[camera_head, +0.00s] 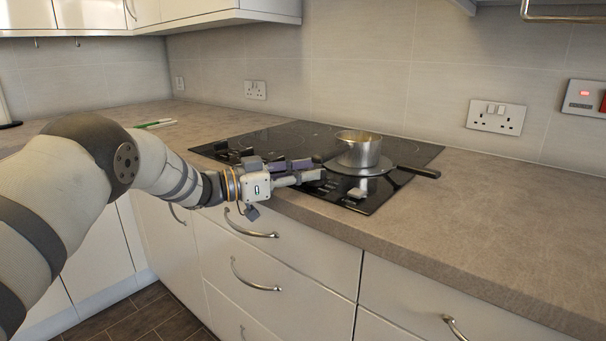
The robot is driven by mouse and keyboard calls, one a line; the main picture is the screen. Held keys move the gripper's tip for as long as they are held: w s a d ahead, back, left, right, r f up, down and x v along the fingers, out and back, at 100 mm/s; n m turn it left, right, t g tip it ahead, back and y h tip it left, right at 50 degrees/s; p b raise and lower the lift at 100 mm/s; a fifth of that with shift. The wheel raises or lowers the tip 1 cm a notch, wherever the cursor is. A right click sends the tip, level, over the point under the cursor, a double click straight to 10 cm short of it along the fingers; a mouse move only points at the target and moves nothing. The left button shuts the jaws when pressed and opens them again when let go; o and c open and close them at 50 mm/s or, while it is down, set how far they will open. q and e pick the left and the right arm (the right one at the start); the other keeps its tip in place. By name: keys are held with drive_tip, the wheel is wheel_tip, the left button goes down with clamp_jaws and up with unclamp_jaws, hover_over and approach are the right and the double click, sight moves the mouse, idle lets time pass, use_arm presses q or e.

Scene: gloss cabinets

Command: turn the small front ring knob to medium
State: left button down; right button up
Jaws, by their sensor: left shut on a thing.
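My left gripper (312,171) reaches in from the left over the front edge of the hob. Its fingers are shut on a knob at the control row. The fingers mostly hide that knob, so its pointer and setting cannot be read. A metal saucepan (360,153) stands upright on the hob just behind and right of the fingertips, its dark handle pointing right. My right gripper is not in view.
The worktop (470,220) is clear to the right of the hob. Green and white slim items (154,124) lie at the back left. Drawers with curved metal handles (255,276) are below the front edge. Wall sockets (496,117) are behind.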

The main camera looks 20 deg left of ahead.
use_arm(q)
drive_tip(key=shift+s+d+f, duration=0.1)
drive_tip(key=shift+d+f, duration=0.15)
drive_tip(key=shift+d, duration=0.1)
drive_tip(key=c, duration=1.5)
unclamp_jaws()
drive_tip(key=shift+d+r, duration=0.1)
drive_tip(key=shift+r, duration=0.05)
drive_tip(key=shift+s+a, duration=0.1)
drive_tip(key=shift+a, duration=0.25)
drive_tip(key=v, duration=1.1)
drive_tip(key=shift+s+a, duration=0.15)
drive_tip(key=shift+s, duration=0.05)
drive_tip(key=shift+c, duration=0.4)
